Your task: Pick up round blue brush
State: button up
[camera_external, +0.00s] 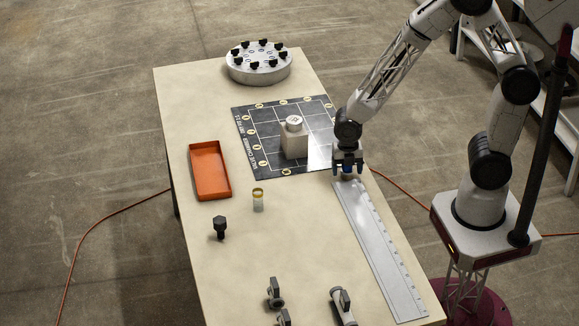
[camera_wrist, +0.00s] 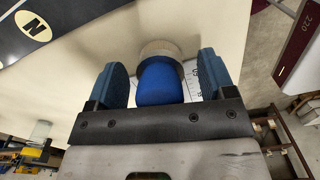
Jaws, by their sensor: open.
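The round blue brush (camera_wrist: 160,82) is in the middle of the wrist view, with a blue part nearest me and a pale round part beyond it. My gripper (camera_wrist: 162,85) is open, one finger on each side of the brush, with a visible gap on both sides. In the external view my gripper (camera_external: 347,168) is low over the right side of the table. A small blue bit of the brush (camera_external: 347,175) shows just under it; the rest is hidden by the fingers.
A long metal ruler (camera_external: 380,250) lies just in front of the gripper. A black grid mat (camera_external: 250,128) with a white block (camera_external: 293,142) is to the left. An orange tray (camera_external: 210,171), a small jar (camera_external: 258,201), a black bolt (camera_external: 219,227) and a round fixture (camera_external: 258,65) stand further off.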

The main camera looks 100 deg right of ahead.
jog(key=shift+c, duration=0.4)
jog(key=c, duration=0.9)
jog(key=shift+r, duration=0.8)
notch_tip(320, 180, up, 2)
jog(key=shift+r, duration=0.1)
jog(key=s+a, duration=0.2)
jog(key=s, duration=0.3)
jog(key=s+a, duration=0.2)
jog(key=s, duration=0.3)
jog(key=s+a+r, duration=0.1)
jog(key=s, duration=0.4)
jog(key=shift+a+r, duration=0.1)
jog(key=shift+a, duration=0.3)
